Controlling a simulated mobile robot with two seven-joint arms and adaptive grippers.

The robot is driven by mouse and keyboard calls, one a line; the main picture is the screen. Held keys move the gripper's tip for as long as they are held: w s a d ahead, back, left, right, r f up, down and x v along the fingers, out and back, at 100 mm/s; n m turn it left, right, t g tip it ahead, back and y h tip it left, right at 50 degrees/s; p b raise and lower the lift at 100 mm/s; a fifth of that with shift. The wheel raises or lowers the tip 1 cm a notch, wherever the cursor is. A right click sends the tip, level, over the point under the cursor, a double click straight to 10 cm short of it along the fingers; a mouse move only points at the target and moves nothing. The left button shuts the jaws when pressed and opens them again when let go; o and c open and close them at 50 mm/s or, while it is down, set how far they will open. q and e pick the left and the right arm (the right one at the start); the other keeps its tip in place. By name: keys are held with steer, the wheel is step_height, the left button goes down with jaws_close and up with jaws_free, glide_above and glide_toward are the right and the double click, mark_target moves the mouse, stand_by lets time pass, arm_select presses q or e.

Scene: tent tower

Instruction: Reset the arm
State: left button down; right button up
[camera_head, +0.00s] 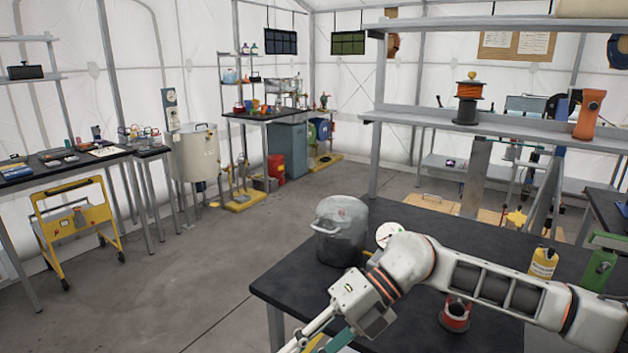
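My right arm comes in from the right and reaches across the front of a black-topped table (285,291) toward the lower left. My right gripper (322,338) is at the bottom edge of the head view and is partly cut off. Pale bars and a teal piece show there, but its fingertips are not clear. I cannot tell whether it is open or holds something. My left gripper is not in view.
On the table near my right arm stand a lidded metal pot (341,232), a round white gauge (389,234), a red-based item (455,315), a yellow bottle (543,263) and a green item (598,269). A shelf (540,130) rises behind. The floor (190,290) at left is open.

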steer(key=a+r+m+t+y, duration=0.55)
steer(key=a+m+y, duration=0.2)
steer(key=y, duration=0.35)
steer(key=w+d+f+m+t+h, duration=0.3)
steer(key=d+f+m+t, duration=0.3)
steer(key=m, duration=0.3)
steer(key=w+d+f+m+t+h, duration=0.3)
steer(key=d+f+m+t+h, duration=0.15)
steer(key=m+t, duration=0.45)
steer(key=s+d+f+m+h, duration=0.3)
steer(key=d+f+m+h, duration=0.35)
steer(key=d+f, duration=0.55)
steer(key=s+d+f+m+g+h, duration=0.1)
steer(key=s+d+f+g+h, duration=0.1)
steer(key=s+d+f, duration=0.2)
steer(key=s+d+f+m+g+h, duration=0.2)
steer(key=s+d+f+g, duration=0.1)
steer(key=s+f, duration=0.6)
step_height(320, 180, down, 4)
steer(key=shift+d, duration=0.4)
steer(key=shift+s, duration=0.1)
